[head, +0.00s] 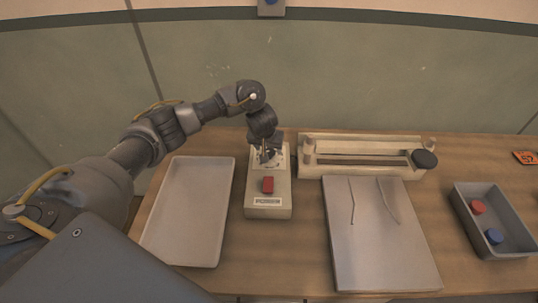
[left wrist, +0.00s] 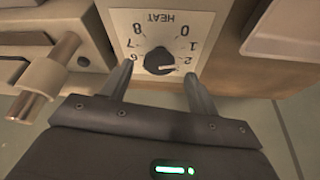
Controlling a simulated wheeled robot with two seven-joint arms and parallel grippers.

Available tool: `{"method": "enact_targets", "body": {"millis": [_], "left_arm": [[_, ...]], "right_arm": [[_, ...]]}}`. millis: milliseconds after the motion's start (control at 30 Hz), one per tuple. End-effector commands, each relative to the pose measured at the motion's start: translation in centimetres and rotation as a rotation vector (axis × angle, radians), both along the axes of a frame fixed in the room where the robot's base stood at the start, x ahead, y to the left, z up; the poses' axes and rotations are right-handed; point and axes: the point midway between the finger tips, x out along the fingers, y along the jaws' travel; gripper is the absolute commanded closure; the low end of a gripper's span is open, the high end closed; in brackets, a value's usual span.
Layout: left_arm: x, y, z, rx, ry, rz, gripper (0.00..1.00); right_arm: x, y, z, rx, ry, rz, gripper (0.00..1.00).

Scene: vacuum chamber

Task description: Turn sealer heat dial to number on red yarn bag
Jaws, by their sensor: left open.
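The heat dial (left wrist: 158,60) is a dark round knob on a white plate marked HEAT, upside down in the left wrist view. Its pale pointer line points right, close to the 2. The dial is on a cream box (head: 284,206) with a red switch (head: 268,185) in the head view, where my arm hides the dial. My left gripper (head: 268,155) is over the far part of this box. In the left wrist view the left gripper (left wrist: 158,70) is open, its fingertips on either side of the dial with gaps. I cannot make out a red yarn bag.
A pale empty tray (head: 190,215) lies left of the box. A long cream device (head: 360,171) with a black knob (head: 425,159) stands at right, behind a grey board (head: 378,255) with two thin strands. A grey bin (head: 520,248) holds red and blue round things. An orange tag (head: 525,157) lies far right.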

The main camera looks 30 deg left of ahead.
Motion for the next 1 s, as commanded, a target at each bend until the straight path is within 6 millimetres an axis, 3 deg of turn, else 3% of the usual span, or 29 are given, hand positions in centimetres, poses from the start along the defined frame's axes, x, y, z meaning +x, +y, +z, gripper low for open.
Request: {"method": "enact_targets", "body": {"millis": [200, 567, 867, 1000], "left_arm": [[0.8, 0.0, -2.0, 0.0, 0.001, -0.002, 0.4], [1.0, 0.1, -2.4, 0.0, 0.0, -0.003, 0.41], [1.0, 0.1, -2.3, -0.001, 0.0, -0.003, 0.81], [1.0, 0.1, -2.3, -0.001, 0.0, -0.006, 0.83]], "right_arm": [[0.0, 0.0, -0.1, 0.0, 0.0, 0.0, 0.64], [-1.3, -0.2, -0.2, -0.003, 0.017, 0.001, 0.64], [-1.0, -0.4, -0.2, -0.005, 0.013, 0.002, 0.64], [-0.9, -0.4, -0.1, -0.005, 0.012, 0.002, 0.64]]}}
